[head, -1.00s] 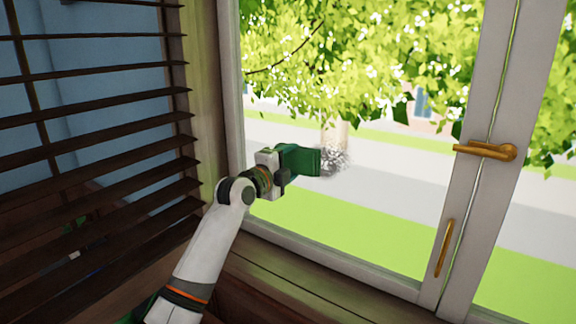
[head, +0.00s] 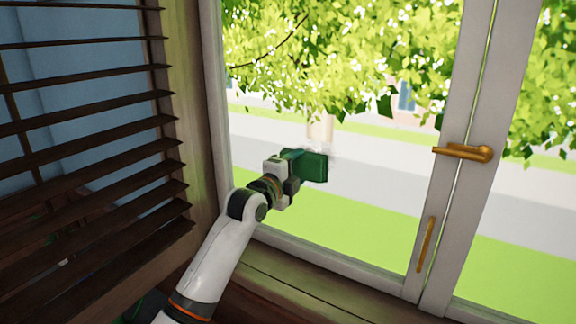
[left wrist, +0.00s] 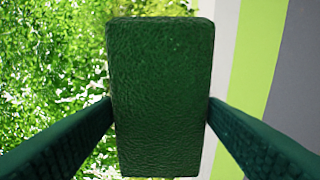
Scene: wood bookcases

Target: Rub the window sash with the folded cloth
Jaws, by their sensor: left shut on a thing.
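The window sash is a pale frame (head: 438,110) around a large clear pane, with trees, grass and a path behind it. My left gripper (head: 296,171) is shut on the folded cloth (head: 315,168), a dark green block, in front of the lower left part of the pane. In the left wrist view the cloth (left wrist: 160,95) sits upright between the two dark fingers. I cannot tell whether the cloth touches the glass. A faint greyish patch shows just above the cloth. My right gripper is not in view.
A brass handle (head: 464,153) and a brass pull (head: 426,245) stick out from the sash frames at right. Dark slatted blinds (head: 80,128) hang at left, close to my arm. A wooden sill (head: 300,290) runs below the window.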

